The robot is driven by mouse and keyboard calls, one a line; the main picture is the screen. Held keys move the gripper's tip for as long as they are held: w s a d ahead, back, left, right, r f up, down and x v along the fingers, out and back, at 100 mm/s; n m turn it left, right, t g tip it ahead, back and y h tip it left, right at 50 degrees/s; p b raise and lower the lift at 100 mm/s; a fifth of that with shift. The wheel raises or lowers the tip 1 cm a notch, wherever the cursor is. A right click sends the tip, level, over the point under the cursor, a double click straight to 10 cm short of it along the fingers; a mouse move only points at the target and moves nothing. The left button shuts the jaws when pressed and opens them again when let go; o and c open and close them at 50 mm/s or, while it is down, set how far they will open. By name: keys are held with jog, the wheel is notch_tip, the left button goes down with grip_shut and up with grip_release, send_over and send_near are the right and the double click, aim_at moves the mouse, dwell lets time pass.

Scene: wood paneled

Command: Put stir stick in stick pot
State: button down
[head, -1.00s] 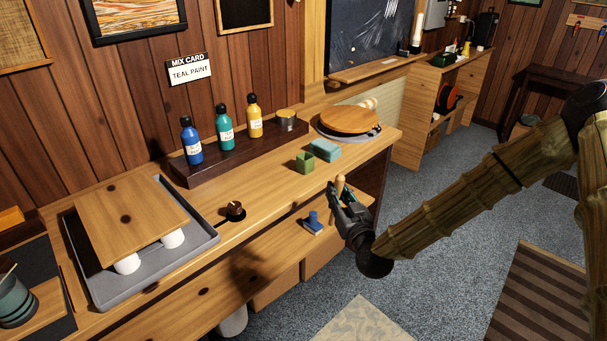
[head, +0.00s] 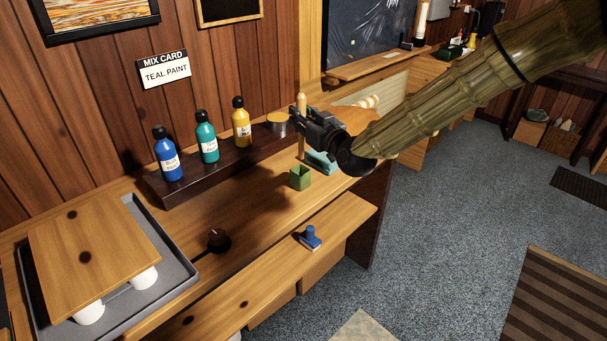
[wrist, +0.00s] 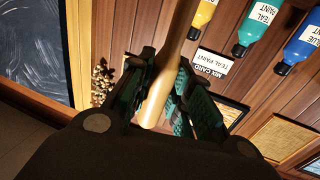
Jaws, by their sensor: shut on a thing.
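My gripper (head: 301,117) is shut on the stir stick (head: 301,149), a pale wooden rod held roughly upright. Its top shows above the fingers and its lower part below them. In the wrist view the stick (wrist: 160,95) runs between the two finger pads of my gripper (wrist: 163,88). The stick pot, a small square green pot (head: 300,179), stands on the workbench near its front edge. The stick's lower end appears above and behind the pot in the head view, apart from it; the exact distance is hard to tell.
Blue (head: 167,155), teal (head: 206,138) and yellow (head: 241,123) paint bottles and a tin (head: 278,123) stand on a dark riser. A teal block (head: 321,162) lies behind the pot, partly hidden by my gripper.

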aim_at(303, 149)
jog(key=shift+w+a+r, duration=0.1)
jog(key=shift+w+a, duration=0.05)
jog(key=shift+w, duration=0.1)
jog(key=shift+a, duration=0.25)
jog(key=shift+s+f+p, duration=0.35)
jog(key=shift+s+f, duration=0.2)
jog(key=shift+f, duration=0.3)
jog(key=f, duration=0.1)
jog(key=w+f, duration=0.1)
jog(key=f, duration=0.1)
jog(key=shift+w+d+f, duration=0.15)
jog(key=shift+d+f, duration=0.15)
jog(key=shift+f, duration=0.05)
jog(key=shift+s+p, duration=0.3)
jog(key=shift+f, duration=0.2)
notch_tip(303, 149, down, 3)
jog(key=shift+w+f+p, duration=0.1)
jog(key=shift+p, duration=0.3)
jog(key=shift+a+f, duration=0.1)
jog(key=shift+f, duration=0.25)
